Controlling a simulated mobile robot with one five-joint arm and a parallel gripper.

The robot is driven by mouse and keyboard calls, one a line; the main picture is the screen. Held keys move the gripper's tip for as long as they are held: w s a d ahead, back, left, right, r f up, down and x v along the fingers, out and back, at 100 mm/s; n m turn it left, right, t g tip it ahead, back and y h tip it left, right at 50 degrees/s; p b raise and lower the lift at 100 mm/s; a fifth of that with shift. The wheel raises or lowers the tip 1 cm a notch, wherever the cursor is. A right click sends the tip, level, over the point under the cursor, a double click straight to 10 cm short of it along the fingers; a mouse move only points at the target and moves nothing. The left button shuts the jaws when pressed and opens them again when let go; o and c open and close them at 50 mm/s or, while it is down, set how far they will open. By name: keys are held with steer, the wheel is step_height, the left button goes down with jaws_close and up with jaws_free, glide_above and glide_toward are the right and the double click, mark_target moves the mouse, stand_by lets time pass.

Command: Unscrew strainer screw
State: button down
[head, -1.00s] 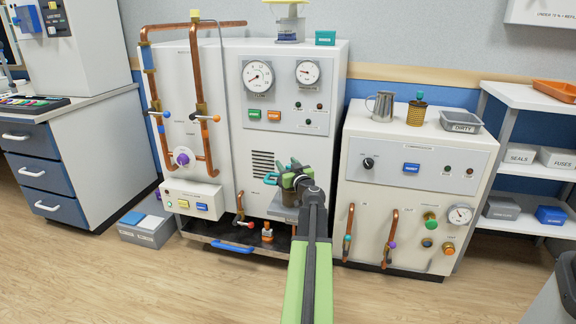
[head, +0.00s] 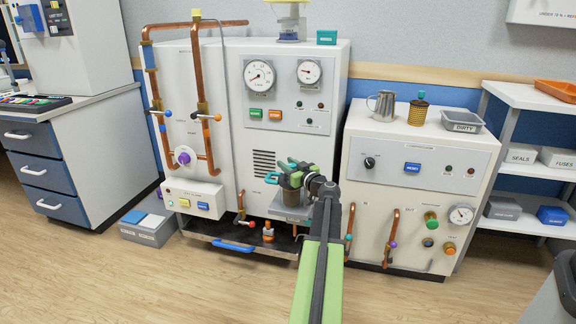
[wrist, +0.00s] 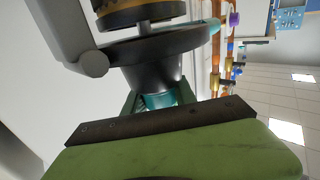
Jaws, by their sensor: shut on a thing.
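In the head view a dark bracket with teal parts (head: 271,178) sits over a brown cylinder (head: 291,196), apparently the strainer, on the front of the white machine. My gripper (head: 301,172) is at the top of this assembly and overlaps it. In the wrist view my gripper (wrist: 160,97) has its green fingers closed around a teal knob (wrist: 160,101), apparently the strainer screw. The knob joins a black cone (wrist: 155,75) below a dark disc. A brass-coloured body (wrist: 135,15) lies beyond it. The fine contact between fingertips and knob is partly hidden.
Copper pipes (head: 204,130) with valves run up the machine left of the gripper. A second white cabinet (head: 415,160) stands close on the right, with a metal jug (head: 382,105), a brass strainer basket (head: 418,112) and a DIRTY tray (head: 460,121) on top.

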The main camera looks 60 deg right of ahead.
steer(key=n+y, duration=0.2)
steer(key=y, duration=0.1)
steer(key=n+y, duration=0.2)
steer(key=y, duration=0.1)
steer(key=n+t+y, duration=0.1)
steer(key=n+y, duration=0.1)
steer(key=y, duration=0.1)
steer(key=shift+w+a+y, duration=0.2)
steer(key=shift+a+y, duration=0.2)
steer(key=n+y, duration=0.2)
steer(key=a+n+g+y, duration=0.1)
steer(key=n+y, duration=0.1)
steer(key=y, duration=0.1)
steer(key=shift+s+g, duration=0.1)
steer(key=shift+g, duration=0.2)
steer(key=shift+s+a+n+g+y, duration=0.1)
steer(key=shift+a+n+g+y, duration=0.25)
steer(key=shift+n+g+y, duration=0.45)
steer(key=shift+a+t+y, duration=0.15)
steer(key=shift+t+y, duration=0.15)
steer(key=c, duration=1)
jaws_free()
steer(key=shift+c, duration=0.2)
steer(key=shift+s, duration=0.1)
